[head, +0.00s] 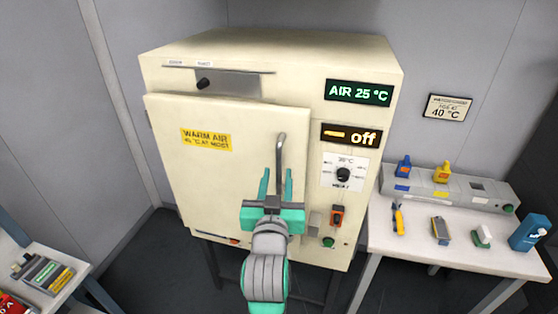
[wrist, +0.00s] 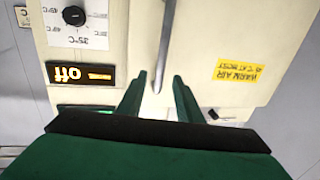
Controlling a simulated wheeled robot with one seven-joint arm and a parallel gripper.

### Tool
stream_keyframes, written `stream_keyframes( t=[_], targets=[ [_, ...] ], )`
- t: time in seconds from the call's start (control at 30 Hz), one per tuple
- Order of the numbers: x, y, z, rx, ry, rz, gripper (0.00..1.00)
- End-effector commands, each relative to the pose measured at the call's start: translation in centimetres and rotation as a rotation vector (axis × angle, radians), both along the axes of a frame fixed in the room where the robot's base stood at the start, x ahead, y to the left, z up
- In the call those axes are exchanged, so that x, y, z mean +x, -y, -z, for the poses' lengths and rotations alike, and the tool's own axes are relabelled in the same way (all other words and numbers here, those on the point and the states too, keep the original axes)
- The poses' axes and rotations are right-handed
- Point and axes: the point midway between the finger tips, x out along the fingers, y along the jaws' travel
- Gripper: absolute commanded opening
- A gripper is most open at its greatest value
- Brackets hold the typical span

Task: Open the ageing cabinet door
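The ageing cabinet (head: 365,60) is a cream box on a dark stand. Its door (head: 195,180) looks shut and bears a yellow warm-air label (head: 206,140). A grey upright bar handle (head: 280,150) is on the door's right side; it also shows in the wrist view (wrist: 166,45). My gripper (head: 276,172) is open and empty in front of the handle's lower part. In the wrist view its green fingertips (wrist: 159,77) stand apart, one on each side of the handle's end. I cannot tell whether the handle lies within their depth.
Right of the door are a lit "off" display (head: 351,135), a dial (head: 343,175) and an orange switch (head: 337,215). A white table (head: 420,255) with bottles and small tools stands at right. Another small table (head: 68,292) is at lower left. Floor shows left of the cabinet.

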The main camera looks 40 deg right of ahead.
Motion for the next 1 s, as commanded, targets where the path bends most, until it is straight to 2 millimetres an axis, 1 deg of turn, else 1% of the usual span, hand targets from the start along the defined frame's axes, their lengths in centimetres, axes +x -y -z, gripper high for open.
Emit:
stream_keyframes(
  t=[0.03,0.2,0.4,0.6,0.87,0.9,1.0],
  targets=[
    [0.7,0.8,-0.1,0.0,0.0,0.002,0.33],
    [2.9,2.8,0.0,0.0,0.0,0.0,0.33],
    [4.8,4.5,0.0,-0.001,0.001,0.0,0.33],
    [5.5,5.2,0.0,-0.001,0.001,-0.001,0.33],
    [5.6,5.2,0.0,-0.001,0.001,-0.001,0.33],
    [5.6,5.2,0.0,-0.001,0.001,-0.001,0.23],
    [5.6,5.2,0.0,-0.001,0.001,-0.001,0.0]
  ],
)
